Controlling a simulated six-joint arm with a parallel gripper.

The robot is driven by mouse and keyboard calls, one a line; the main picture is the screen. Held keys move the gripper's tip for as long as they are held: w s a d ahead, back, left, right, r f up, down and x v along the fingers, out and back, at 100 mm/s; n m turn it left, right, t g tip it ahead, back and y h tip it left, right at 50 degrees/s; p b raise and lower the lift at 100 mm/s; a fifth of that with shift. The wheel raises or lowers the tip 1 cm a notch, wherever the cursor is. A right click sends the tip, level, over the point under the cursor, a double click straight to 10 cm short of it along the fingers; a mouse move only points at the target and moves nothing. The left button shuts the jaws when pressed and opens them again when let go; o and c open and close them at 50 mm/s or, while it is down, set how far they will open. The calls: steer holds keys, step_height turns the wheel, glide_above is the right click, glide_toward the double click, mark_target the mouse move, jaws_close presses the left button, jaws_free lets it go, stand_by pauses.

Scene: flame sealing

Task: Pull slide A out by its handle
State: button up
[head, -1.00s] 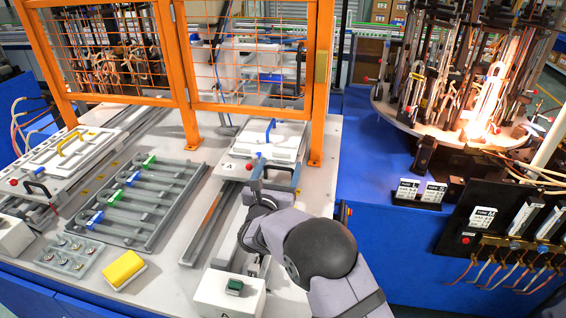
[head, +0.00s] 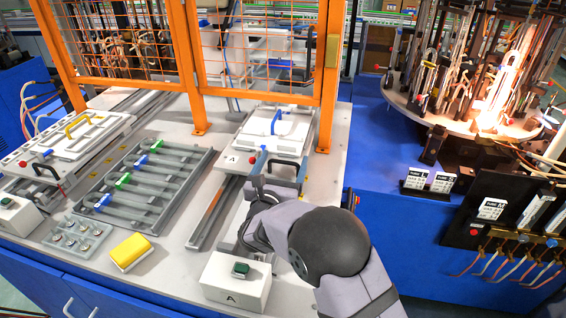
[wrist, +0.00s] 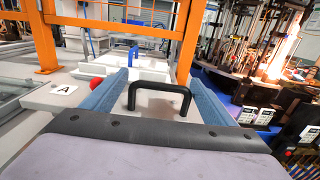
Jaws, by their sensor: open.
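Slide A (head: 232,160) is a pale plate carrying an "A" label, with a white fixture and a blue clamp handle (head: 276,122) on top. Its black pull handle (wrist: 159,94) stands upright at the near end and shows clearly in the wrist view. My gripper (head: 279,166) is open, its two blue-grey fingers (wrist: 104,93) reaching forward on either side of the handle in the wrist view. I cannot tell whether either finger touches it. In the head view my wrist and arm cover part of the handle and the slide's near end.
An orange guard frame (head: 325,85) rises over the slide's far part. A white button box (head: 236,283) marked A stands at the table's front. A yellow block (head: 130,252) and a grey tray (head: 140,190) lie to the left. A glowing flame carousel (head: 470,125) stands at right.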

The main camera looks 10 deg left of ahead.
step_height(320, 180, up, 10)
steer(key=shift+a+b, duration=0.1)
steer(key=shift+b, duration=1.15)
